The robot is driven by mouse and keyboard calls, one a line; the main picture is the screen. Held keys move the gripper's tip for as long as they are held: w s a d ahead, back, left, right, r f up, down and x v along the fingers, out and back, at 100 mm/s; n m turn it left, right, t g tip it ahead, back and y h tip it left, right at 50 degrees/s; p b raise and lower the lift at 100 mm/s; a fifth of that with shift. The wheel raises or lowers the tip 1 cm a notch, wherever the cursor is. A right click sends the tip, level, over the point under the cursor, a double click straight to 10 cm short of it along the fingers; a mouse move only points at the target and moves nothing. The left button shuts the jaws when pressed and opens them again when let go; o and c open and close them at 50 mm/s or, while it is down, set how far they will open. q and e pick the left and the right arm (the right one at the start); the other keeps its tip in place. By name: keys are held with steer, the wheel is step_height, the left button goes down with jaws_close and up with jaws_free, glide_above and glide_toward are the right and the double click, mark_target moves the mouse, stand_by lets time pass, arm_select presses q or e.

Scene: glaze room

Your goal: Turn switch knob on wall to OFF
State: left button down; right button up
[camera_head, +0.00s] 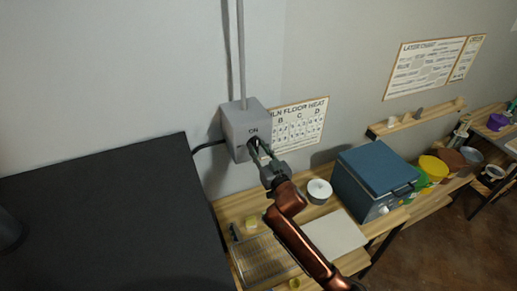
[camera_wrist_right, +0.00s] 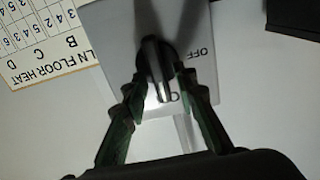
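The grey switch box (camera_head: 240,122) is on the wall, with the word ON on its front. In the right wrist view the box (camera_wrist_right: 112,20) shows OFF to the right of the knob and a partly covered ON label below it. The knob (camera_wrist_right: 156,68) has a round black base and a grey bar handle, whose lower end points toward ON. My right gripper (camera_head: 258,150) is at the box front. In the wrist view its green fingers (camera_wrist_right: 162,78) stand on either side of the bar, seemingly with small gaps. Contact is hard to tell. My left gripper is out of view.
A large black surface (camera_head: 100,220) fills the left. Below the box, a wooden table (camera_head: 236,207) holds a wire rack (camera_head: 262,262), a white round container (camera_head: 319,191) and a blue kiln-like box (camera_head: 372,178). A floor heat chart (camera_head: 300,122) hangs beside the switch.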

jaws_close()
steer(key=shift+n, duration=0.5)
steer(key=shift+a+n+p, duration=0.15)
steer(key=shift+n+p, duration=0.5)
steer(key=shift+n, duration=0.45)
steer(key=n, duration=0.2)
steer(key=n+p, duration=0.1)
steer(key=n, duration=0.1)
steer(key=shift+s+a+n, duration=0.15)
steer(key=shift+n, duration=0.15)
steer(key=n+p, duration=0.1)
steer(key=n, duration=0.2)
steer(key=n+p, duration=0.1)
steer(key=n, duration=0.2)
steer(key=f+n+p, duration=0.1)
steer(key=n, duration=0.3)
steer(key=shift+s+a, duration=0.1)
steer(key=shift+a, duration=0.1)
steer(key=shift+f+n, duration=0.1)
steer(key=shift+n, duration=0.2)
steer(key=shift+o, duration=0.8)
jaws_free()
